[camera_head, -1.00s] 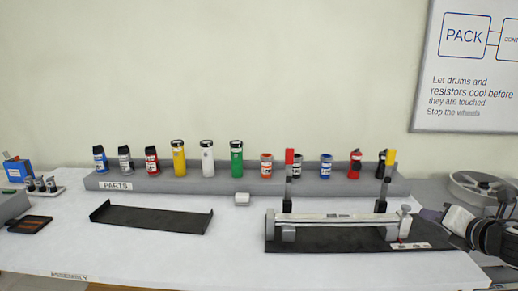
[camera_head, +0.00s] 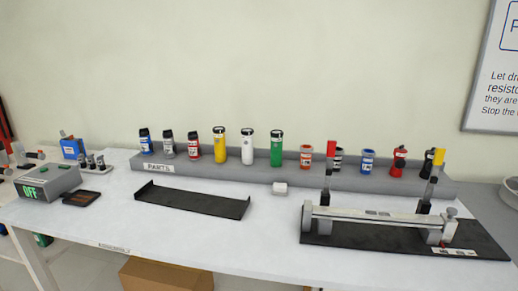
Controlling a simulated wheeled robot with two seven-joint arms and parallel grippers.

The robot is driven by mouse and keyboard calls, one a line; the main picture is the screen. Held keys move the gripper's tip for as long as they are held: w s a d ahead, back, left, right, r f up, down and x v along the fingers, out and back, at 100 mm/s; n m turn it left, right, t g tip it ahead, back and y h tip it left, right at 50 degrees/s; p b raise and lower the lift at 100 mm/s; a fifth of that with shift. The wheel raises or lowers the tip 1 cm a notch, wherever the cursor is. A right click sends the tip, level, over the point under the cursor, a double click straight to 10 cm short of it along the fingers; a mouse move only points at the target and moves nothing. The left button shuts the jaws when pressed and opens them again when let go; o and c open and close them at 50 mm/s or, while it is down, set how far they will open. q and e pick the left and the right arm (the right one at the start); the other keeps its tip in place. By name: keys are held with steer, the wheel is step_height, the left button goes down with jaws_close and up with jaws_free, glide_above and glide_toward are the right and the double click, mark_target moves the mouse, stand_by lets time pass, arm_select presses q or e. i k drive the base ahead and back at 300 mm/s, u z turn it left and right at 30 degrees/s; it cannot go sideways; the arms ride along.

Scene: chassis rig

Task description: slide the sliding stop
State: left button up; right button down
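The rig stands on a black base plate (camera_head: 475,248) at the right of the table. A pale rail (camera_head: 365,217) runs along it from a grey end block (camera_head: 308,216) at the left to a light grey block with a round knob (camera_head: 451,212) at the right. This right block (camera_head: 435,236) appears to be the sliding stop. A small red mark and a white label (camera_head: 455,252) lie at its foot. A red-topped post (camera_head: 329,165) and a yellow-topped post (camera_head: 433,175) rise behind the rail. Neither gripper shows in the head view.
A grey parts rack (camera_head: 300,180) with several coloured cylinders runs along the back. A black tray (camera_head: 195,203) and a small white block (camera_head: 280,188) lie left of the rig. A grey box reading OFF (camera_head: 48,180) stands far left. The front of the table is clear.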

mark_target(448, 231)
steer(key=z, duration=1.35)
steer(key=k, duration=0.3)
steer(key=z, duration=0.05)
